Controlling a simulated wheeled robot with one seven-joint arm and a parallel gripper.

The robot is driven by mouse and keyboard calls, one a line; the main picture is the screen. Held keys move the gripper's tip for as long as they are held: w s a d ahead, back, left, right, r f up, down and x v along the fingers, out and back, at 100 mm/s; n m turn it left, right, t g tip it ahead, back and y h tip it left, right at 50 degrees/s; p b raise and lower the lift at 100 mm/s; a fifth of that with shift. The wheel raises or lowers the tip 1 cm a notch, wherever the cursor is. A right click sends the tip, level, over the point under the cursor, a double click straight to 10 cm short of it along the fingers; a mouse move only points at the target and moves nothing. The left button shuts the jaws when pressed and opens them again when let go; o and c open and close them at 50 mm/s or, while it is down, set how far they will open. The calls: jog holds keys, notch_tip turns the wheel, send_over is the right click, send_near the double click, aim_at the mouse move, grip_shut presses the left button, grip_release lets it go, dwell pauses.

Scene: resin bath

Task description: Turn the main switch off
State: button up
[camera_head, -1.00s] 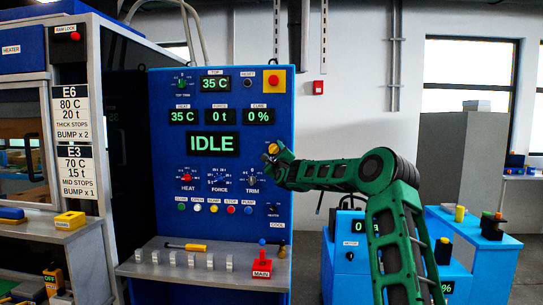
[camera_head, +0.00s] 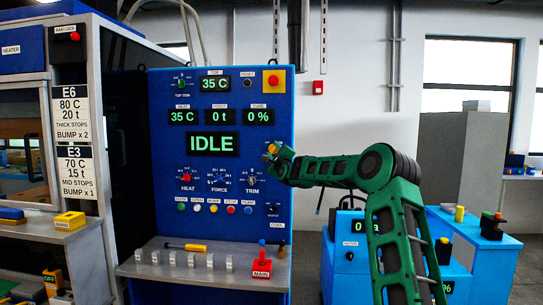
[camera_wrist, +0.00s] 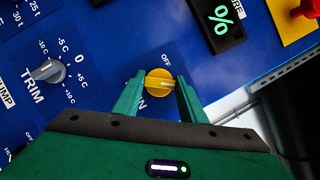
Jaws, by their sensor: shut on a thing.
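A yellow rotary switch with OFF and ON labels (camera_wrist: 158,82) sits on the blue panel. In the wrist view its pale ridge lies roughly level, with OFF printed above it and ON partly hidden below left. My gripper (camera_wrist: 160,92) is shut on this switch, one green finger on each side. In the head view, my gripper (camera_head: 277,156) is at the panel's right edge and partly covers the yellow switch (camera_head: 271,147). A red piece labelled MAIN (camera_head: 262,266) stands on the shelf below, apart from my gripper.
The blue panel (camera_head: 165,220) shows IDLE on its display (camera_head: 212,144). The TRIM knob (camera_wrist: 48,71) is left of my gripper in the wrist view. A red button on a yellow plate (camera_head: 275,82) is above. A yellow-handled tool (camera_head: 186,246) lies on the shelf (camera_head: 215,277).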

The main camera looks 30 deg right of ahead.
jog(key=n, duration=0.2)
jog(key=n+g+y, duration=0.1)
jog(key=n, duration=0.1)
jog(key=shift+a+f, duration=0.1)
jog(key=shift+a, duration=0.1)
jog(key=n+g+y, duration=0.1)
jog(key=n, duration=0.3)
jog(key=shift+g, duration=0.4)
jog(key=n+g, duration=0.1)
jog(key=n, duration=0.3)
jog(key=shift+a+g, duration=0.1)
jog(key=shift+g, duration=0.2)
jog(key=shift+w+n+g+h, duration=0.1)
jog(key=shift+n+g+h, duration=0.45)
jog(key=shift+n, duration=0.65)
jog(key=shift+g, duration=0.25)
jog(key=o, duration=1.1)
jog(key=shift+c, duration=0.2)
jog(key=shift+r, duration=0.25)
